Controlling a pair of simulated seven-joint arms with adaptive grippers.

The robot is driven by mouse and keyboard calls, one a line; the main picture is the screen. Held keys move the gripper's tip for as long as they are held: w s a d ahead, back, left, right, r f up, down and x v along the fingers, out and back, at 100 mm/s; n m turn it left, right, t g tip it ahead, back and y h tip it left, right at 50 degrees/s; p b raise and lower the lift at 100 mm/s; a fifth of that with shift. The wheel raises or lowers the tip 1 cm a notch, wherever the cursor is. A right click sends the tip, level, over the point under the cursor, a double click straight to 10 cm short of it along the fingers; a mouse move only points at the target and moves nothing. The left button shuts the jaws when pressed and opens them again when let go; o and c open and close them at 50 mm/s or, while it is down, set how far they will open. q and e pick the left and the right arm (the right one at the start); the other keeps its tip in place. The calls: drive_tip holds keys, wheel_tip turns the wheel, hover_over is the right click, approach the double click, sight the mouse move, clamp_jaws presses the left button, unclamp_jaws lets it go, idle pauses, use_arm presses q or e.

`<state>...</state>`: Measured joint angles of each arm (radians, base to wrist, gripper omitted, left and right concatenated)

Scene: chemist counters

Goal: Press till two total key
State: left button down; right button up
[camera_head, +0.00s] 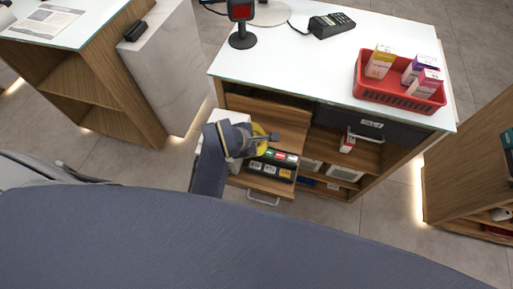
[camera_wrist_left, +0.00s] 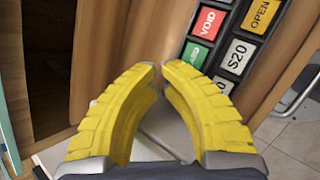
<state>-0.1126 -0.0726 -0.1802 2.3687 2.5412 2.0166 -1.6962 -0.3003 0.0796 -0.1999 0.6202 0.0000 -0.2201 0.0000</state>
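The till keypad (camera_head: 272,167) sits in a pulled-out drawer of the counter, with green, red and white keys at the back and dark-framed pale and yellow keys in front. In the left wrist view I see a red VOID key (camera_wrist_left: 208,22), an orange OPEN key (camera_wrist_left: 260,15), a white S20 key (camera_wrist_left: 238,57) and a green key (camera_wrist_left: 194,55) partly covered by a finger. No TOTAL label is readable. My left gripper (camera_head: 276,138) is above the keypad's back edge; its yellow fingertips (camera_wrist_left: 158,68) nearly meet, with nothing between them. My right gripper is out of view.
The white countertop (camera_head: 300,65) holds a black card terminal (camera_head: 331,25), a small screen on a stand (camera_head: 241,38) and a red basket (camera_head: 398,95) of boxes. A drawer handle (camera_head: 263,202) projects in front. Open shelves (camera_head: 345,150) lie to the right.

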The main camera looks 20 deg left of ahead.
use_arm(q)
drive_tip(key=shift+a, duration=0.2)
drive_tip(key=shift+w+d+r, duration=0.1)
drive_tip(key=shift+r, duration=0.65)
drive_tip(key=shift+d+r, duration=0.1)
drive_tip(key=shift+r, duration=1.7)
